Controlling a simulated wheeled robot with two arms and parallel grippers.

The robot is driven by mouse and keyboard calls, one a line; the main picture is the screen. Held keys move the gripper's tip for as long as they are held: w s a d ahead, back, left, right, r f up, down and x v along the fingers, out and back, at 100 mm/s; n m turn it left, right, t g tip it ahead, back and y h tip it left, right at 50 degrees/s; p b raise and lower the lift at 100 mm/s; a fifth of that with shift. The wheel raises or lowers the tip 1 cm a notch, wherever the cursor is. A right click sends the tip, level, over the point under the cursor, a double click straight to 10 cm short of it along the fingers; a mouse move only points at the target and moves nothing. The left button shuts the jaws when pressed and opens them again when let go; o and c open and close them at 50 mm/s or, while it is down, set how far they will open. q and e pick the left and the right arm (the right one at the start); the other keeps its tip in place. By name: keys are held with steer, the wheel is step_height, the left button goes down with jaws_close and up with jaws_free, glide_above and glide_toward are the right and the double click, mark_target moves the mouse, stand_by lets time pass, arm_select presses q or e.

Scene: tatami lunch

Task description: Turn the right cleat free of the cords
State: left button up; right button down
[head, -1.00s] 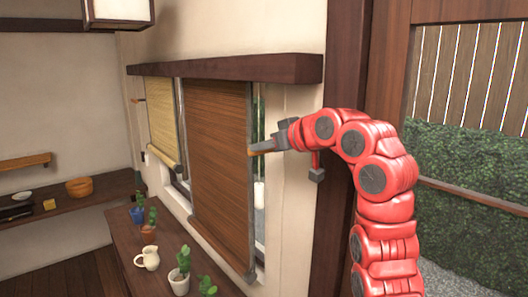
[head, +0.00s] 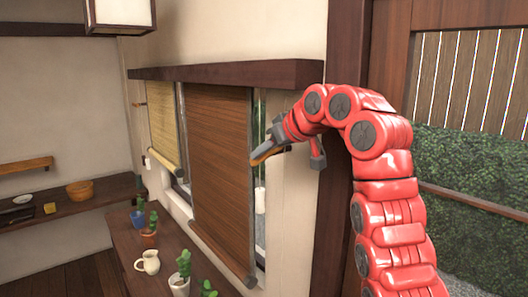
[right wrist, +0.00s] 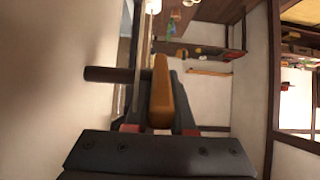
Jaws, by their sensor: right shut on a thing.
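My right gripper (head: 264,154) is at the wall just right of the brown blind (head: 220,165), its jaws pointing down and left. It is shut on the right cleat, an orange-brown wooden bar that shows between the fingers in the right wrist view (right wrist: 162,92). A dark peg (right wrist: 112,75) reaches from the wall towards the bar. Thin pale cords (right wrist: 140,65) run close beside the bar; I cannot tell whether they touch it. In the head view, the gripper hides most of the cleat. My left gripper is not in view.
A yellow blind (head: 163,120) hangs farther left under the dark wooden shelf (head: 220,72). Below the window, a counter (head: 120,238) holds a white jug (head: 148,262) and several potted cacti. A dark post (head: 345,100) stands behind my right arm.

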steer(key=c, duration=0.8)
jaws_free()
steer(key=shift+o, duration=0.2)
steer(key=shift+r, duration=0.1)
steer(key=p+v, duration=0.1)
steer(key=v, duration=0.5)
steer(key=shift+d+r, duration=0.2)
steer(key=p+v, duration=0.6)
steer(key=v, duration=0.5)
steer(key=shift+s, duration=0.15)
steer(key=shift+a+f, duration=0.1)
steer(key=shift+f, duration=0.05)
